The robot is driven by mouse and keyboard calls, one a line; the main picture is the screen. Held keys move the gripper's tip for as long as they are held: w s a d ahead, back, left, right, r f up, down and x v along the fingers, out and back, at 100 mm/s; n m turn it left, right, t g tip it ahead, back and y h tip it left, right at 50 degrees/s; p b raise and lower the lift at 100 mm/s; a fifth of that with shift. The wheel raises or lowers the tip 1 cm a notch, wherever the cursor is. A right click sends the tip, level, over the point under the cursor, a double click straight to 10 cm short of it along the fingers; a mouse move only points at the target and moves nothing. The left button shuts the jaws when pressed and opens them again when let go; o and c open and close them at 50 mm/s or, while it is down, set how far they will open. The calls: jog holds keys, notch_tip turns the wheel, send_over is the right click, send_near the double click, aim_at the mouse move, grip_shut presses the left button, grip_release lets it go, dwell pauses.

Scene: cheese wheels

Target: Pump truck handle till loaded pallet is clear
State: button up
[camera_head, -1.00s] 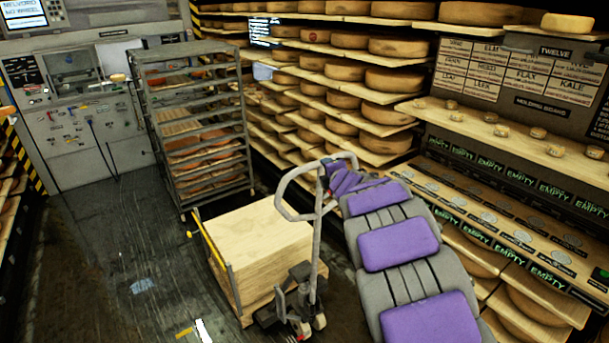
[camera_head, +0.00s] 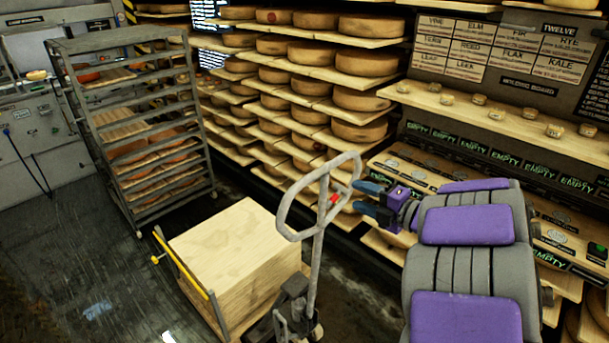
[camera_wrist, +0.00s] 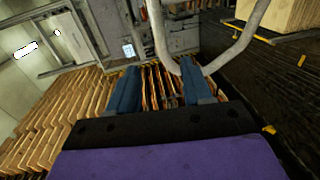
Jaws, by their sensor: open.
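The pallet truck's grey loop handle (camera_head: 283,212) stands upright on its shaft, with a small red part inside the loop. The truck's base (camera_head: 294,306) is at the bottom middle. My gripper (camera_head: 360,198) has blue fingers, is open and empty, and is just right of the loop. In the wrist view the handle (camera_wrist: 163,40) curves beyond my two spread fingers (camera_wrist: 157,88).
A grey wheeled rack (camera_head: 205,125) with shelves of cheese stands behind the load on the left. Shelves of cheese wheels (camera_head: 360,98) line the back wall. A ledge with small cheeses (camera_head: 432,97) is at right. Dark floor (camera_head: 60,260) is clear at left.

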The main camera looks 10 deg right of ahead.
aim_at(315, 179)
jog(key=b+x, duration=0.2)
jog(key=x, duration=1.3)
jog(key=shift+a, duration=0.15)
jog(key=shift+b+x, duration=0.35)
jog(key=shift+x, duration=0.4)
jog(key=shift+c, duration=0.5)
grip_shut()
